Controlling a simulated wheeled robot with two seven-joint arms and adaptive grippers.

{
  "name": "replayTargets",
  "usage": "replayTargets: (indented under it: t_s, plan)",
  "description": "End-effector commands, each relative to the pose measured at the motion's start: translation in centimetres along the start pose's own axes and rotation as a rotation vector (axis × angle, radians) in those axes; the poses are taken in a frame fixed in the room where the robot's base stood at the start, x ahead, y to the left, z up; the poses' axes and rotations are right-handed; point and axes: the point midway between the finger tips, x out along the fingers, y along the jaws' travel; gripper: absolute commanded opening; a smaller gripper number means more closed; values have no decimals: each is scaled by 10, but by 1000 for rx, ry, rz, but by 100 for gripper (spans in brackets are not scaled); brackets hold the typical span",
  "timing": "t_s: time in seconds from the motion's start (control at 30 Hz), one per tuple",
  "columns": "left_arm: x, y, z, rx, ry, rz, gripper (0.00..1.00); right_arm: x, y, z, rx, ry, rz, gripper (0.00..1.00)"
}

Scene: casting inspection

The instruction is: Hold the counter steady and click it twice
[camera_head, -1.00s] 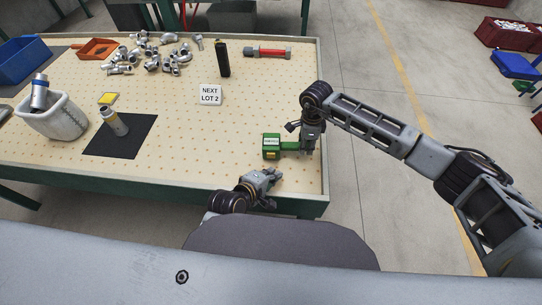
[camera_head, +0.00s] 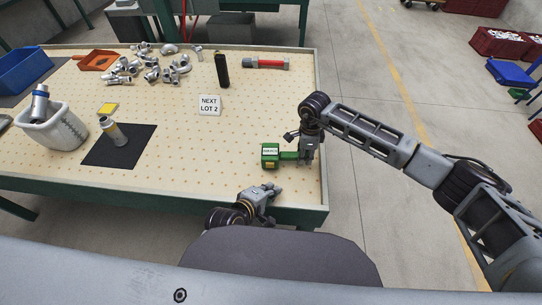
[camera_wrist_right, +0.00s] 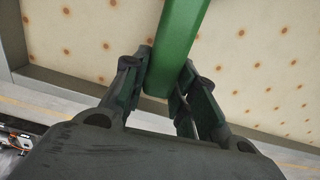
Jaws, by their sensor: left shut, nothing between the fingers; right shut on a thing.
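The green counter (camera_head: 270,155) with a white label and a yellow spot on its front stands on the pegboard table near its right front corner. A green bar (camera_head: 289,156) sticks out from its right side. My right gripper (camera_head: 303,158) is shut on this bar; in the right wrist view the bar (camera_wrist_right: 178,45) lies between the two fingers (camera_wrist_right: 165,85). My left gripper (camera_head: 275,190) is shut and empty, low over the table in front of the counter and apart from it.
A sign (camera_head: 209,105) reading NEXT LOT 2 stands behind the counter. A black upright object (camera_head: 222,70), a red cylinder (camera_head: 265,62) and several metal fittings (camera_head: 150,68) are farther back. A white bin (camera_head: 58,128) and a dark mat (camera_head: 98,154) are at left.

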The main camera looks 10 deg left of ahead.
Motion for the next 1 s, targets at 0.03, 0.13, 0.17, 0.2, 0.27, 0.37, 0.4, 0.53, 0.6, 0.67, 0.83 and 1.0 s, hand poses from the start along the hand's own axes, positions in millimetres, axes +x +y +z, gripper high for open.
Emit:
replayTargets:
  t_s: [0.03, 0.13, 0.17, 0.2, 0.27, 0.37, 0.4, 0.53, 0.6, 0.67, 0.83, 1.0]
  plan:
    - [0, 0, 0, 0, 0, 0, 0, 0, 0, 0, 0, -1, -1, 0]
    - [0, 0, 0, 0, 0, 0, 0, 0, 0, 0, 0, 0, 0, 0]
    - [0, 0, 0, 0, 0, 0, 0, 0, 0, 0, 0, -1, -1, 0]
    - [0, 0, 0, 0, 0, 0, 0, 0, 0, 0, 0, 0, -1, 0]
    - [1, -1, 0, 0, 0, 0, 0, 1, 0, 0, 0, 0, 0, 0]
    - [1, -2, 0, 0, 0, 0, 0, 2, 0, 0, 0, 0, 0, 0]
    - [2, -2, 0, 0, 0, 0, 0, 3, 0, 0, 0, 0, 0, 0]
    - [2, -4, 0, 0, 0, 0, 0, 4, 0, 0, 0, 0, 0, 0]
    - [3, -4, -1, 0, 0, 0, 0, 5, 0, 0, 0, 0, 0, 0]
    - [3, -5, -1, 0, 0, 0, 0, 6, 0, 0, 0, 0, 0, 0]
    - [4, -6, -1, 0, 0, 0, 0, 8, 0, 0, 0, 0, -1, 0]
    - [5, -8, -1, 0, 0, 0, 0, 10, 0, 0, 0, 0, -1, 0]
